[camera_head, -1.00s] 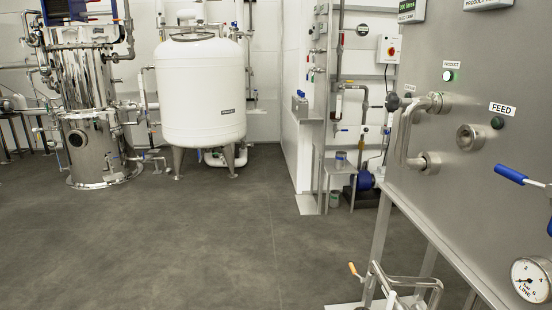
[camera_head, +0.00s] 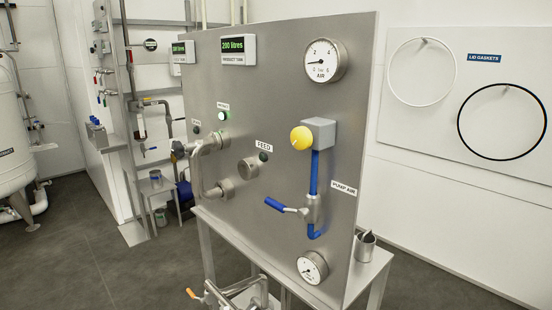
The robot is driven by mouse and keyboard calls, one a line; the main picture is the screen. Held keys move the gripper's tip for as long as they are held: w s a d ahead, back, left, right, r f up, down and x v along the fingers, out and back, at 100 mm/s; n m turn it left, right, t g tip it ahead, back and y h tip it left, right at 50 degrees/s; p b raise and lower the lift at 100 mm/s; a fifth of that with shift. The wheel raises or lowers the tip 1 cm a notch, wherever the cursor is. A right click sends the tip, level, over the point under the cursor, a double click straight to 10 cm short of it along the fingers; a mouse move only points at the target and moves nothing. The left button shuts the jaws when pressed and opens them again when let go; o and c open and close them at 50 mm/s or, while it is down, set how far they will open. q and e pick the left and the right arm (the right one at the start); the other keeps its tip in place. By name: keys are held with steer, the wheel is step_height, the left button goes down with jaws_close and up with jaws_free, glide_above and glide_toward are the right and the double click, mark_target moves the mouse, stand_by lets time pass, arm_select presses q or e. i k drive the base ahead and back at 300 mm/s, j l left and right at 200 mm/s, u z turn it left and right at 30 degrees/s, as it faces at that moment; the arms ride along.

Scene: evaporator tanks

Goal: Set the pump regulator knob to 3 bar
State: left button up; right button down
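The pump regulator knob (camera_head: 301,138) is a round yellow knob on a grey block (camera_head: 320,132) on the steel panel (camera_head: 240,110). A blue pipe runs down from the block to a valve with a blue lever (camera_head: 274,204), beside a PUMP AIR label (camera_head: 343,188). A round air gauge (camera_head: 323,61) is above the knob; its scale is too small to read surely. A second gauge (camera_head: 312,267) is at the panel's lower right. Neither of my grippers shows in the head view.
The panel stands on a steel table (camera_head: 378,262) holding a metal cup (camera_head: 366,244). A FEED label (camera_head: 264,147) and pipes are left of the knob. Two gasket rings hang on a white board (camera_head: 425,130) at right. A white tank (camera_head: 10,140) is at far left. Grey floor is open at left.

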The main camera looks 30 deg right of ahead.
mark_target(301, 138)
steer(key=l+z, duration=0.15)
steer(key=z, duration=1.05)
steer(key=k+l, duration=0.05)
